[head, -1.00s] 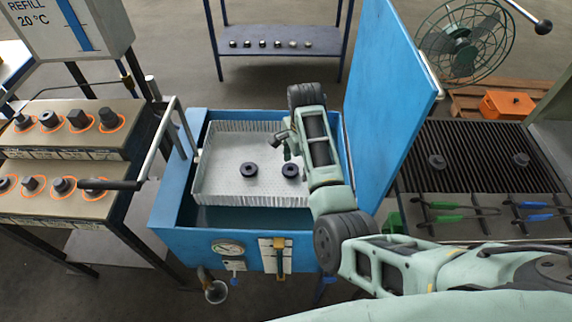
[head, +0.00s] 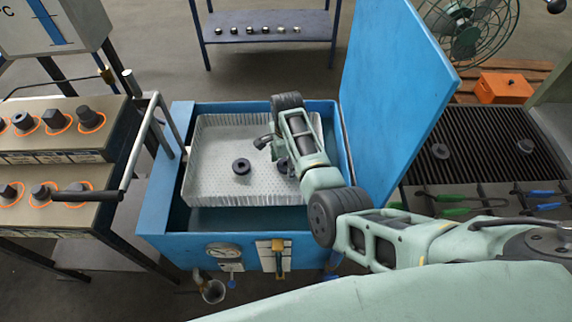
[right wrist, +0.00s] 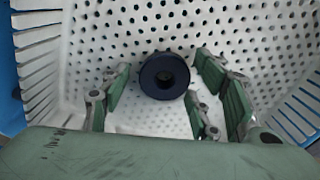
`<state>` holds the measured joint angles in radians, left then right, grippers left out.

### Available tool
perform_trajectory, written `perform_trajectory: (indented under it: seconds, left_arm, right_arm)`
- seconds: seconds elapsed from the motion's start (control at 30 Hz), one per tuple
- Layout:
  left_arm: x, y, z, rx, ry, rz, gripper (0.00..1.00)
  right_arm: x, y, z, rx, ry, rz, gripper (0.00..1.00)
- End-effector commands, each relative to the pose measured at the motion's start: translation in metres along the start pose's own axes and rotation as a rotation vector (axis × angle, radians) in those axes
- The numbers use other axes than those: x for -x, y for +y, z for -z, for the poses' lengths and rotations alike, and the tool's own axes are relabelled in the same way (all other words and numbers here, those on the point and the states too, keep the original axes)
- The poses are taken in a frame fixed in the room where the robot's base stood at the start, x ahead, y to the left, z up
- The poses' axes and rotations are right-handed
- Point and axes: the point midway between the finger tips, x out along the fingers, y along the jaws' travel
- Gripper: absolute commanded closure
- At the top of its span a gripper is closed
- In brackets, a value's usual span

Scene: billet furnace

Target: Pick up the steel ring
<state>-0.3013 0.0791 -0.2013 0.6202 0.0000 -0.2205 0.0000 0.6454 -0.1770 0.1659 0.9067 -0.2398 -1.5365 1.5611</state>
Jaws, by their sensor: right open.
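Two dark rings lie flat in the white perforated basket (head: 205,190) inside the blue tank (head: 160,215). The left ring (head: 241,166) is fully visible, and the right ring (head: 283,164) is partly hidden by my right gripper (head: 266,142). That gripper is open and empty, and no finger visibly touches the ring. My left gripper is not in view.
The tank's raised blue lid (head: 395,90) stands right of my arm. A bench (head: 60,200) with dark parts in orange circles and a bar handle is at left. A dark grate (head: 465,165) with more dark parts and tongs is at right.

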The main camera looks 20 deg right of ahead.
Motion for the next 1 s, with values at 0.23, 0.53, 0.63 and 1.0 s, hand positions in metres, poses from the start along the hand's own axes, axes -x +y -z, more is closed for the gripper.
perform_trajectory:
  seconds: [0.23,0.53,0.63,1.0]
  left_arm:
    - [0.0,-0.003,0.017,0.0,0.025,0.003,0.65]
    - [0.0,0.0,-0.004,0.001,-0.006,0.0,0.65]
    - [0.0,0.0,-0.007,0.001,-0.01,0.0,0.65]
    - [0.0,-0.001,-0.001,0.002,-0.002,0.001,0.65]
  right_arm:
    - [-0.001,-0.001,0.0,0.0,0.0,0.002,0.45]
    - [-0.001,-0.001,0.0,0.0,0.0,0.001,0.72]
    - [-0.001,0.0,0.0,0.0,0.001,0.001,0.8]
    - [0.0,-0.001,0.0,0.0,0.001,0.003,1.0]
